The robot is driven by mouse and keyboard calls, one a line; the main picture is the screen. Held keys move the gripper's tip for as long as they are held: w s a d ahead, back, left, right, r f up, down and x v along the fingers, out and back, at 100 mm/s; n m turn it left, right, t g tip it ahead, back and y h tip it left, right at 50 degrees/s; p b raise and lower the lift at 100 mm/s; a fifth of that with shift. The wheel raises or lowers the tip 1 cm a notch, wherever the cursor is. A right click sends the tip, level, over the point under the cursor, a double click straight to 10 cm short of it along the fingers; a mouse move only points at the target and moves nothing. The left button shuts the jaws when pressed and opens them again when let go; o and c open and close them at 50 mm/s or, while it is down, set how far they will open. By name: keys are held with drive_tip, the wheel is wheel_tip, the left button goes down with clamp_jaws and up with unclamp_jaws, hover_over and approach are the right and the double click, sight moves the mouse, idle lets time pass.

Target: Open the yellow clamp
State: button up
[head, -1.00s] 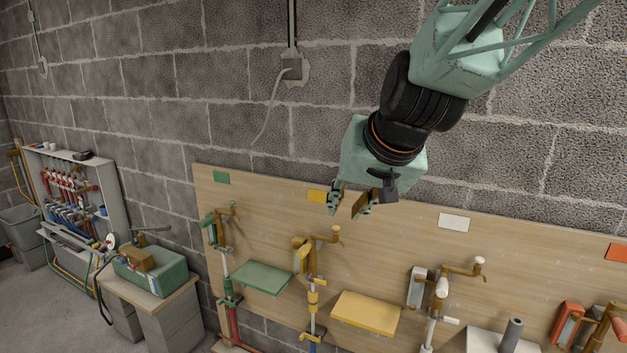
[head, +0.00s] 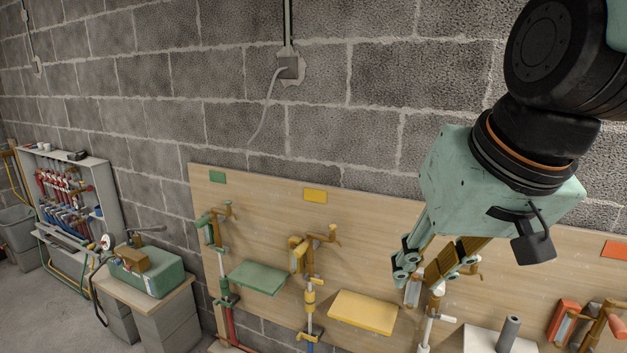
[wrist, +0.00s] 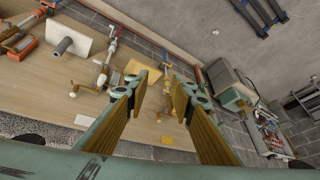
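The yellow clamp (head: 309,262) hangs upright on the wooden board, below a yellow label card (head: 315,195). Its brown crank handle (head: 328,236) sticks out at the top right. My gripper (head: 418,274) is to the right of the clamp in the head view, apart from it, in front of the white clamp (head: 436,303) and partly hiding it. In the wrist view, my gripper (wrist: 161,82) has its two fingers spread with nothing held. The yellow clamp shows partly beyond and between the fingers in the wrist view; its jaw state is too small to tell.
A yellow shelf (head: 362,312) juts out right of the yellow clamp. A green clamp (head: 216,235) and green shelf (head: 258,277) are to its left. A red-orange clamp (head: 590,325) and a shelf with a grey cylinder (head: 509,333) are at the right.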

drive_tip(key=s+d+f, duration=0.1)
drive_tip(key=s+d, duration=0.1)
drive_tip(key=s, duration=0.5)
drive_tip(key=s+d+f+g+h, duration=0.1)
drive_tip(key=s+d+f, duration=0.1)
drive_tip(key=s, duration=0.6)
drive_tip(key=shift+s+d, duration=0.3)
drive_tip(key=shift+d, duration=0.5)
drive_tip(key=shift+o, duration=0.6)
drive_tip(key=shift+w+g, duration=0.15)
drive_tip(key=shift+g, duration=0.15)
